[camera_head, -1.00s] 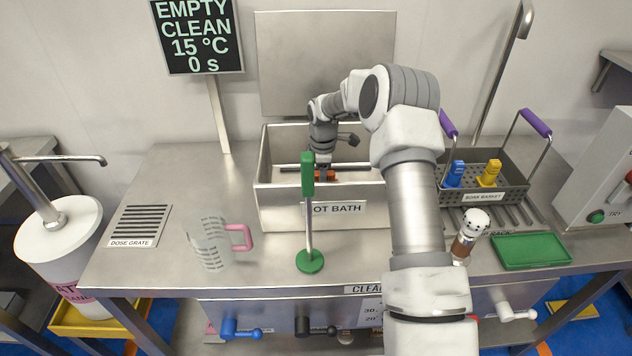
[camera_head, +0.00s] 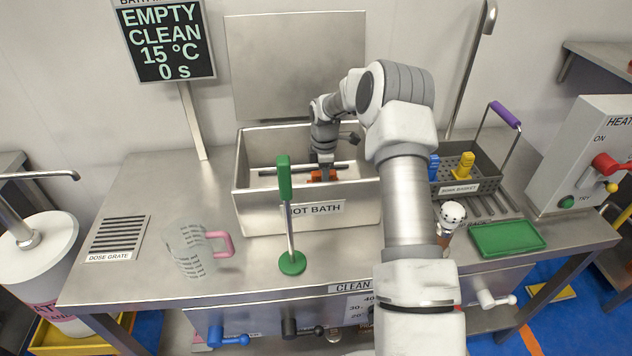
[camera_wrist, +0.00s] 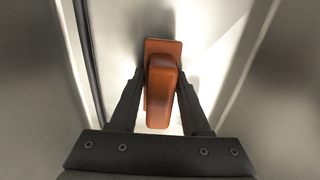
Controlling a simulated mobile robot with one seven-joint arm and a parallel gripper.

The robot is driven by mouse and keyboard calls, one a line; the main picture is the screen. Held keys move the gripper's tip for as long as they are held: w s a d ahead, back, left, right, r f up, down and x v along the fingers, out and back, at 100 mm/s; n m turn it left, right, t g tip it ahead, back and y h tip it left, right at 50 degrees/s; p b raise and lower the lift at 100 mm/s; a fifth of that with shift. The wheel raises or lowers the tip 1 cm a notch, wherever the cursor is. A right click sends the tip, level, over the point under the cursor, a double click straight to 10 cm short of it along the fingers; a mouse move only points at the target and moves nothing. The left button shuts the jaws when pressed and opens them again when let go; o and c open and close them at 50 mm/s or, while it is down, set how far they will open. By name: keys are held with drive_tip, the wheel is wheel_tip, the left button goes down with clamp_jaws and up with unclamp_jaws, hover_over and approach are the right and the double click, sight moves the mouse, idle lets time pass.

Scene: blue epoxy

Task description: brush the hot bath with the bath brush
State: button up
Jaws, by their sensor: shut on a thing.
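The hot bath (camera_head: 252,212) is an open steel basin in the middle of the bench, labelled on its front wall. My gripper (camera_head: 323,174) reaches down into it. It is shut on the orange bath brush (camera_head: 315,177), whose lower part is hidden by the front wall. In the wrist view, my gripper (camera_wrist: 160,95) has a dark finger on each side of the orange brush (camera_wrist: 163,80), above the bright bath floor. I cannot tell whether the brush touches the floor. The display (camera_head: 163,42) reads EMPTY, CLEAN, 15 °C, 0 s.
A green-handled upright tool (camera_head: 290,263) stands before the bath. A clear jug (camera_head: 190,252) with a pink handle is to its left. The soak basket (camera_head: 478,187), a green tray (camera_head: 508,238) and a white-topped object (camera_head: 452,213) are right. Bath walls surround my gripper.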

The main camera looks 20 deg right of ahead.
drive_tip(key=shift+s+d, duration=0.15)
drive_tip(key=shift+d, duration=0.25)
drive_tip(key=shift+s+a, duration=0.15)
drive_tip(key=shift+s, duration=0.45)
drive_tip(key=shift+w+a, duration=0.35)
drive_tip(key=shift+a, duration=1.45)
drive_tip(key=shift+w+a, duration=0.35)
drive_tip(key=shift+a, duration=1.4)
drive_tip(key=shift+w+a, duration=0.35)
drive_tip(key=shift+a, duration=1.45)
drive_tip(key=shift+d, duration=0.15)
